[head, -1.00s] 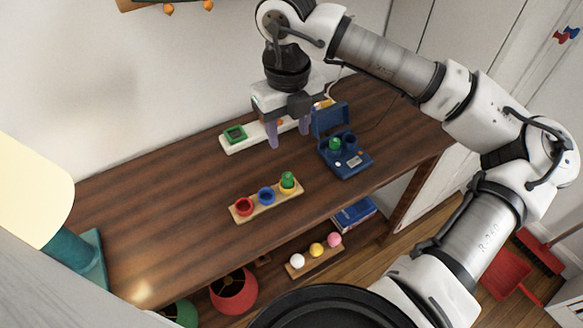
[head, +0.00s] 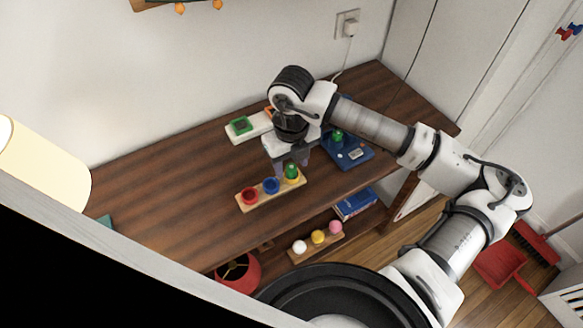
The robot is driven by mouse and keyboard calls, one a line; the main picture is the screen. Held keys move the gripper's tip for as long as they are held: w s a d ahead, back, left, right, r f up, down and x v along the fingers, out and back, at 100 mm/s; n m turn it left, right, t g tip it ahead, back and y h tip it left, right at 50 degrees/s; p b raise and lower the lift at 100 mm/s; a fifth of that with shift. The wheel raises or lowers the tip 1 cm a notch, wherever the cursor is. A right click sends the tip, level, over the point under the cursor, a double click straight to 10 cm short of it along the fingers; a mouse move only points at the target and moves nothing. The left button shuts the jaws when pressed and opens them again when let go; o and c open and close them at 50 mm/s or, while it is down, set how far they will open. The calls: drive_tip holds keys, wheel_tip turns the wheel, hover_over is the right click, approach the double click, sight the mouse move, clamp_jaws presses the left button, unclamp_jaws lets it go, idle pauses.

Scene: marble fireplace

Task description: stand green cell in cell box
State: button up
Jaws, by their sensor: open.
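A small rounded green piece (head: 291,171) stands in the yellow cup of a wooden rack (head: 262,201). The blue box (head: 352,160), right of my gripper, has a second green piece (head: 337,137) standing in it; my arm hides its back part and raised lid. I cannot tell for certain which green piece is the green cell. My gripper (head: 292,167) is open, pointing down at the rack's right end, with its fingers seeming to be around or just above the green piece there. I see no clear contact.
The rack also has a red cup (head: 249,195) and a blue cup (head: 270,186). A pale tray (head: 254,133) with a green square frame (head: 240,125) lies behind. A lower shelf holds a row of balls (head: 318,238) and a blue book (head: 356,204). The table's left is clear.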

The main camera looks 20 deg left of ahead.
drive_tip(key=shift+f, duration=0.1)
drive_tip(key=shift+c, duration=0.3)
drive_tip(key=c, duration=1)
